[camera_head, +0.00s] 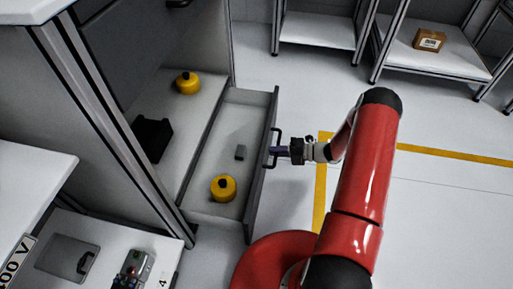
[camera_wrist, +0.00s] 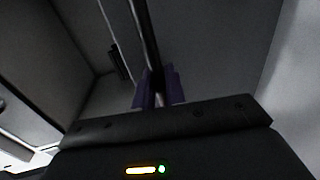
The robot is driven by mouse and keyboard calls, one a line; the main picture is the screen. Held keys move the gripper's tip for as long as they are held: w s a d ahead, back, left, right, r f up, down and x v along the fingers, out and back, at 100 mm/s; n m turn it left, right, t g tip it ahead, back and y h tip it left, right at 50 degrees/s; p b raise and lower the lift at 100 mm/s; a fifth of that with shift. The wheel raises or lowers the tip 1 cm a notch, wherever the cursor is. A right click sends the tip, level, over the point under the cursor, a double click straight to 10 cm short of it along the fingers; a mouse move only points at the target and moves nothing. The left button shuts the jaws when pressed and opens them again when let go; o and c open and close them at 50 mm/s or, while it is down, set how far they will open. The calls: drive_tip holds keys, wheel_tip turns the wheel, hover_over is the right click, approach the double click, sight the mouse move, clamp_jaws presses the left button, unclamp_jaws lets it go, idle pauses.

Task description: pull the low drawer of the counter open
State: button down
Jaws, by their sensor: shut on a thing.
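The low drawer (camera_head: 224,131) stands pulled out from the counter (camera_head: 143,80), with its inside in view. The drawer's front panel (camera_head: 258,187) carries a dark bar handle (camera_head: 277,133). My gripper (camera_head: 281,151) comes from the right and is shut on this handle. In the wrist view, the purple fingertips of my gripper (camera_wrist: 159,86) stand on both sides of the dark handle bar (camera_wrist: 148,35).
Another yellow object (camera_head: 188,83) and a black box (camera_head: 152,138) sit on the counter's inner surface beside the drawer. A low bench (camera_head: 100,229) stands at lower left. Shelves (camera_head: 318,31) with a cardboard box (camera_head: 429,40) stand behind. The floor (camera_head: 445,205) at right is clear.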

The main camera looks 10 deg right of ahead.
drive_tip(key=f+v, duration=0.1)
drive_tip(key=v, duration=0.6)
drive_tip(key=shift+s+d+f, duration=0.15)
drive_tip(key=shift+d+f, duration=0.15)
drive_tip(key=shift+d, duration=0.1)
drive_tip(key=c, duration=1.6)
unclamp_jaws()
drive_tip(key=shift+o, duration=0.2)
drive_tip(key=v, duration=0.7)
drive_tip(key=shift+d, duration=0.4)
drive_tip(key=shift+s, duration=0.15)
